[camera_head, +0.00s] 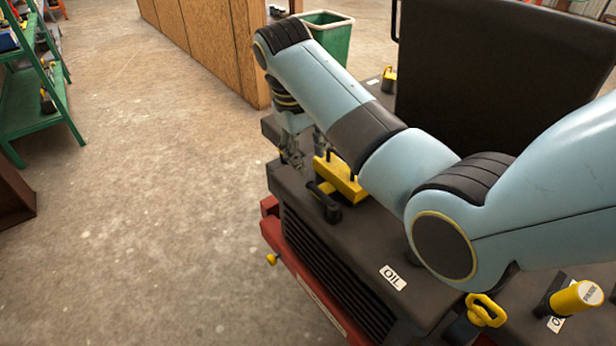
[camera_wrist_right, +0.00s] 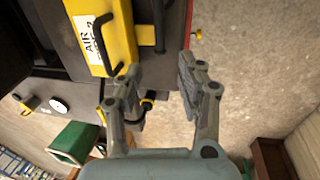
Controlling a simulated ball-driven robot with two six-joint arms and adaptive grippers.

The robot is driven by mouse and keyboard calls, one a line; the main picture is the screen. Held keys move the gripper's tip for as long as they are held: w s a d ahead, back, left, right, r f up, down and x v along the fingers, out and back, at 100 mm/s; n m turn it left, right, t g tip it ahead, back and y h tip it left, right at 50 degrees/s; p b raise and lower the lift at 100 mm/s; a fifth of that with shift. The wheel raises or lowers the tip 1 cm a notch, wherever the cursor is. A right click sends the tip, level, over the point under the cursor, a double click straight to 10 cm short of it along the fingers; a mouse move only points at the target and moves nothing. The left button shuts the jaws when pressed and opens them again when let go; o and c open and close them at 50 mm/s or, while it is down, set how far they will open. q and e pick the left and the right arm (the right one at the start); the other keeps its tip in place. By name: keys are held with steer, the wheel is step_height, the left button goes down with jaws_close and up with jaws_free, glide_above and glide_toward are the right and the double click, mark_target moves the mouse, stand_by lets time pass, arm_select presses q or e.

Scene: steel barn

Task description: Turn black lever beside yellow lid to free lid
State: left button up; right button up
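The yellow lid (camera_head: 342,178) with black handle posts sits on the dark machine top in the head view. The black lever (camera_head: 326,202) lies beside its near left edge. In the right wrist view the lid (camera_wrist_right: 117,30) carries an AIR label and a black bar handle; a dark bar beside it looks like the lever (camera_wrist_right: 159,28). My right gripper (camera_head: 291,157) hangs just left of the lid in the head view. In the wrist view its fingers (camera_wrist_right: 158,70) are spread, with nothing between them; the left finger overlaps the lid's end. My left gripper is not in view.
The dark machine (camera_head: 355,235) has a red base, an OIL label (camera_head: 393,277) and a yellow-handled cap (camera_head: 486,310). A raised black panel (camera_head: 500,80) stands behind. A green bin (camera_head: 330,40) and green shelves (camera_head: 35,90) stand farther off.

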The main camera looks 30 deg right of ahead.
steer(key=b, duration=0.1)
glide_above(316, 189)
steer(key=a, duration=0.1)
step_height(316, 189, down, 5)
steer(key=shift+s+f, duration=0.1)
steer(key=shift+s, duration=0.05)
steer(key=f, duration=0.1)
steer(key=f+b, duration=0.1)
steer(key=f, duration=0.1)
steer(key=shift+d+f, duration=0.3)
steer(key=shift+d, duration=0.05)
steer(key=shift+d+f, duration=0.1)
steer(key=shift+f, duration=0.2)
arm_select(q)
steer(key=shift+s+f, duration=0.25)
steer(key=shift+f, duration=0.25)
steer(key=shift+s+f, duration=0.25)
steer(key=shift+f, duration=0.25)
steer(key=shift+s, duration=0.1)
arm_select(e)
steer(key=shift+c, duration=0.4)
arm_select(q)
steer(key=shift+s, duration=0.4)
arm_select(e)
jaws_close()
